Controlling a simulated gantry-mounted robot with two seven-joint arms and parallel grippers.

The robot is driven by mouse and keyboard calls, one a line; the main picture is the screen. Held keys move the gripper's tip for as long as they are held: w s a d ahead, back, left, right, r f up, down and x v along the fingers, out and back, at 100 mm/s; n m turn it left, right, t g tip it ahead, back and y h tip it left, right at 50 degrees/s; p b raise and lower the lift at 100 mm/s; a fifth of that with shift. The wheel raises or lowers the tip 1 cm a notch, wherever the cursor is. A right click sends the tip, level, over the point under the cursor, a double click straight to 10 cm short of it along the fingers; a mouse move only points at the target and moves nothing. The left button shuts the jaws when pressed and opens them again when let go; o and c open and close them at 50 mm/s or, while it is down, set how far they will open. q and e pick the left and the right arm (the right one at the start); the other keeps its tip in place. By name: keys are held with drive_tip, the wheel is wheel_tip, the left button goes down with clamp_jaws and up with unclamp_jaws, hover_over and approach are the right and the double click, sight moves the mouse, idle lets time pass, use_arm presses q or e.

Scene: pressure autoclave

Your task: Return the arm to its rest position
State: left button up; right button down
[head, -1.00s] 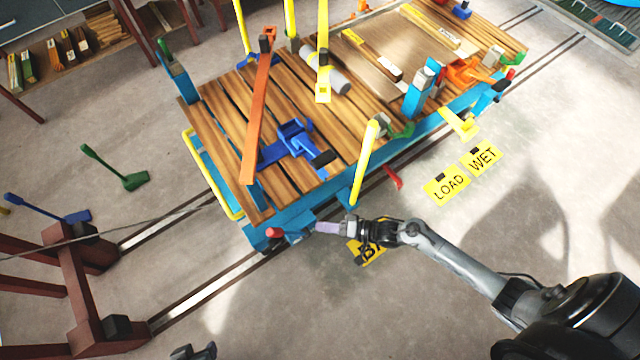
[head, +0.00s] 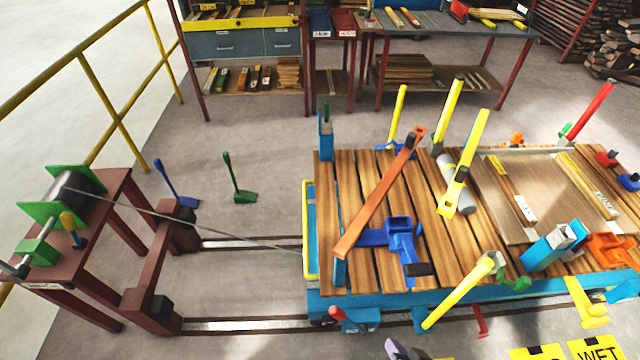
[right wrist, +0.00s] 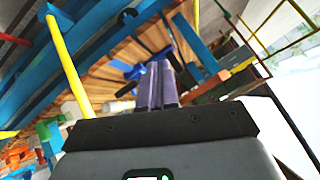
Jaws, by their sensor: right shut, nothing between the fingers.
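My right gripper (head: 392,349) shows only at the bottom edge of the head view, in front of the cart's near side. Its purple fingers are closed together and hold nothing. In the right wrist view the shut fingers (right wrist: 157,84) point toward the cart's wooden deck and blue frame. They look apart from the cart, though the exact gap cannot be told. Most of my right arm is outside the head view. My left gripper is not in view.
The blue cart with a plank deck (head: 325,210) stands on floor rails. A yellow post (head: 458,294) and a red-knobbed lever (head: 338,314) stand out at its near side. A winch stand (head: 90,250) is at left, its cable running to the cart.

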drive_tip(key=s+d+r+n+g+h, duration=0.2)
drive_tip(key=s+d+n+g, duration=0.35)
drive_tip(key=s, duration=0.35)
wheel_tip(320, 180, up, 30)
drive_tip(key=p, duration=2.9)
drive_tip(key=shift+w+a+f, duration=0.2)
drive_tip(key=shift+w+a, duration=0.15)
drive_tip(key=shift+w, duration=0.05)
